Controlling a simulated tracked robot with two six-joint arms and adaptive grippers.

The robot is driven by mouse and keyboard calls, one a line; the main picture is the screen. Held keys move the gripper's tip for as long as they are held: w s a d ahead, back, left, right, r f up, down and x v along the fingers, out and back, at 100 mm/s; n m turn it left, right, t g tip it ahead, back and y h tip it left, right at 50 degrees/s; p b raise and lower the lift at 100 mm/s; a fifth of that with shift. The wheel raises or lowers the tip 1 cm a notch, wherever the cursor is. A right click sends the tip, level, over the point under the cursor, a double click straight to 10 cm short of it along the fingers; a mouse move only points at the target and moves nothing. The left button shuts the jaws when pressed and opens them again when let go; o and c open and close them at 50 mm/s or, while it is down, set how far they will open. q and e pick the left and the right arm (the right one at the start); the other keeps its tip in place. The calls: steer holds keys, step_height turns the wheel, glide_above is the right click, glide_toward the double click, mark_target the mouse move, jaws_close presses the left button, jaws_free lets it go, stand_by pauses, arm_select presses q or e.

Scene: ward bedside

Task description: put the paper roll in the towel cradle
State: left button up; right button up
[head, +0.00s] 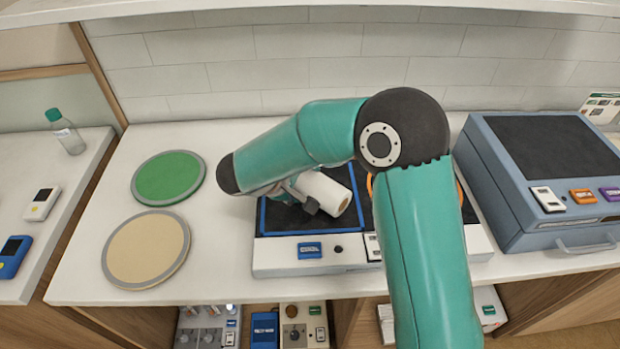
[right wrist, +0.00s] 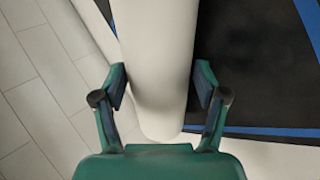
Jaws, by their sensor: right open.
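The white paper roll (head: 328,191) lies on its side over the blue-edged black pad (head: 285,220), with its open end facing right in the head view. My right gripper (head: 300,196) is at the roll. In the right wrist view, its two open fingers (right wrist: 161,82) stand on either side of the roll (right wrist: 158,50), with a gap showing at the right finger. The roll's far end runs out of that view. I cannot make out which thing is the towel cradle; my right arm hides part of the counter. My left gripper is not in view.
A white base unit (head: 285,260) carries the pad and an orange-edged area partly behind my arm. A green disc (head: 168,178) and a beige disc (head: 146,250) lie to the left. A blue-grey case (head: 500,190) stands at right. A tiled wall closes the back.

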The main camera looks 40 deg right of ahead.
steer(key=shift+d+f, duration=0.2)
steer(key=shift+f, duration=0.05)
steer(key=c, duration=1.1)
steer(key=shift+r, duration=0.1)
